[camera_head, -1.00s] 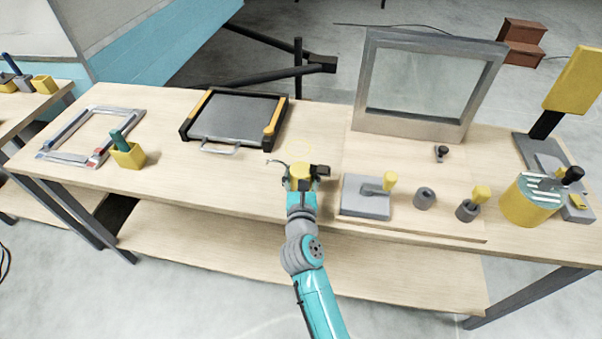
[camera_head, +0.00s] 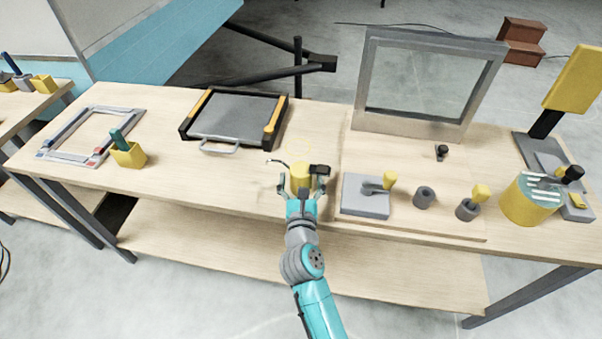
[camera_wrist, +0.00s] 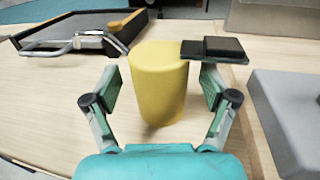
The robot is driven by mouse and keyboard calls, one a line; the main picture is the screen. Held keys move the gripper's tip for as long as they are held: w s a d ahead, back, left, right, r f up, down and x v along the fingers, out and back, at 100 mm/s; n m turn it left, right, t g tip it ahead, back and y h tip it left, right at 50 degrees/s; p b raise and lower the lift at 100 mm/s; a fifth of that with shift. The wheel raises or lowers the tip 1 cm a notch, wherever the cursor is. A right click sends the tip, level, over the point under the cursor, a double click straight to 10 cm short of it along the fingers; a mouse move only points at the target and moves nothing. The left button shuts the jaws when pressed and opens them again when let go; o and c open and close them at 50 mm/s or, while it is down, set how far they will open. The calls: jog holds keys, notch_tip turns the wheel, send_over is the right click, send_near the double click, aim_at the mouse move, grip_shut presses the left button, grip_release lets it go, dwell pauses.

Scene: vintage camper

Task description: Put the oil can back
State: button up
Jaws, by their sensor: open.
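The oil can (camera_head: 300,176) is a yellow cylinder with a thin spout to the left and a black piece to the right. It stands upright on the workbench (camera_head: 235,181), near the middle. In the wrist view the oil can (camera_wrist: 158,84) is straight ahead, with the black piece beside its top right. My gripper (camera_head: 302,187) is open, with one finger on each side of the can's near part. In the wrist view gaps show between the fingers and the can. A faint yellow ring (camera_head: 299,138) shows on the bench just behind the can.
A black tray with yellow sides (camera_head: 235,118) lies behind left. A grey block with a yellow-knobbed lever (camera_head: 364,202) stands close on the right, on a board beneath a grey frame (camera_head: 408,130). A yellow cup (camera_head: 129,156) stands left. The bench front left of my gripper is clear.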

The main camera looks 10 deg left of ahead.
jog(key=s+d, duration=0.1)
jog(key=s, duration=0.8)
jog(key=shift+s+d, duration=0.25)
jog(key=shift+s, duration=0.05)
jog(key=s+d+f+n+t+h, duration=0.1)
jog(key=s+d+n+h, duration=0.1)
jog(key=s+d+n, duration=0.7)
jog(key=s+d+f+n+t+h, duration=0.15)
jog(key=s+d+n, duration=0.35)
jog(key=d, duration=0.6)
jog(key=s+d+n+g, duration=0.2)
jog(key=s+n, duration=0.8)
jog(key=s, duration=0.2)
jog(key=s+d+n+g, duration=0.3)
jog(key=s+n, duration=0.7)
jog(key=s, duration=0.2)
jog(key=shift+s+y, duration=0.2)
jog(key=shift+y, duration=0.15)
jog(key=shift+g, duration=0.25)
